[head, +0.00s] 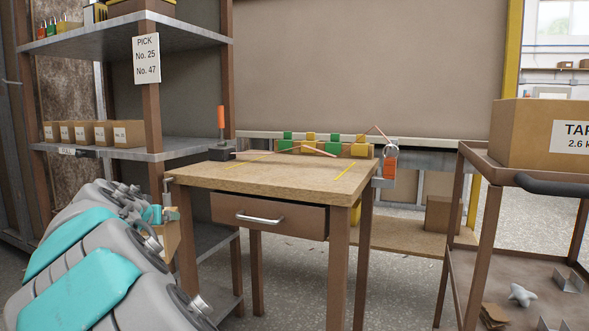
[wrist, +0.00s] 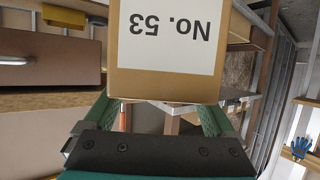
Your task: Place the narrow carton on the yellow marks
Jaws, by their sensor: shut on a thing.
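My gripper (head: 160,214) is low at the left in the head view, in front of the shelf and left of the worktable. It is shut on a brown carton (head: 172,243), mostly hidden behind my arm there. In the wrist view the carton (wrist: 118,84) fills the upper middle between my green fingers, its white label reading "No. 53" upside down. The yellow marks are thin strips on the wooden tabletop (head: 280,180): a left mark (head: 240,161) and a right mark (head: 347,171). The tabletop between them is bare.
A rack with green and yellow blocks (head: 308,142) lines the table's back edge. A drawer (head: 268,215) is shut below the top. A shelf (head: 185,148) with several small cartons (head: 95,133) stands left. A trolley with a large box (head: 540,135) stands right.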

